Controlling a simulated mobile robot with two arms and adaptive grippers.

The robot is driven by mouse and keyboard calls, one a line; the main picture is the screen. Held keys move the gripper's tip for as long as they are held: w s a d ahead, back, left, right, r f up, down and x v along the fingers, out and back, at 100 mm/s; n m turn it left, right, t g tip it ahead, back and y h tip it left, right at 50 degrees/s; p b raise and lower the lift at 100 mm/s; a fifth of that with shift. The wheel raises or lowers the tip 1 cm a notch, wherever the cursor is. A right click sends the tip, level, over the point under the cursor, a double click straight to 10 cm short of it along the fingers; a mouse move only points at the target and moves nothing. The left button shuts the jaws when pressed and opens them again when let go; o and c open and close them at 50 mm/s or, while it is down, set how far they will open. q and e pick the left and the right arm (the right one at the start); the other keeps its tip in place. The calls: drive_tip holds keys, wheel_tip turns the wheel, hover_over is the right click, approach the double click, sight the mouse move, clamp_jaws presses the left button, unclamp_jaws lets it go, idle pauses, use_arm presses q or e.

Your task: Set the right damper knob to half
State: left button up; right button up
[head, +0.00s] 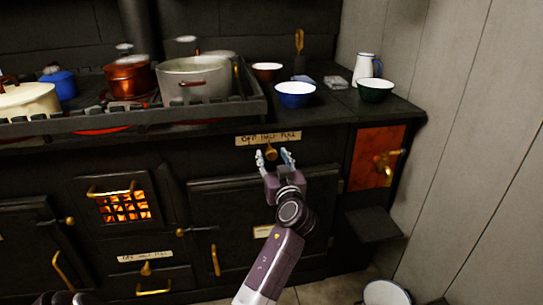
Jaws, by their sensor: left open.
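The right damper knob (270,152) is a small brass knob on the black stove front, just under a paper label (268,138) that reads off, half, full. The knob sits below about the middle of the label, but its setting is too small to tell. My left gripper (273,158) is open, with its two pale fingertips on either side of the knob. I cannot tell whether they touch it. A second brass knob (146,268) sits lower left under a similar label (146,256).
Pots and bowls stand on the stove top, including a grey pot (195,80), a blue bowl (295,94) and a green bowl (375,90). A glowing fire grate (123,207) is at left. A brass tap (388,162) projects at right. A white bucket (386,292) stands on the floor.

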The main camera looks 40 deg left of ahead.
use_arm(q)
drive_tip(key=v, duration=1)
drive_tip(key=shift+s+d, duration=0.25)
drive_tip(key=shift+d, duration=0.05)
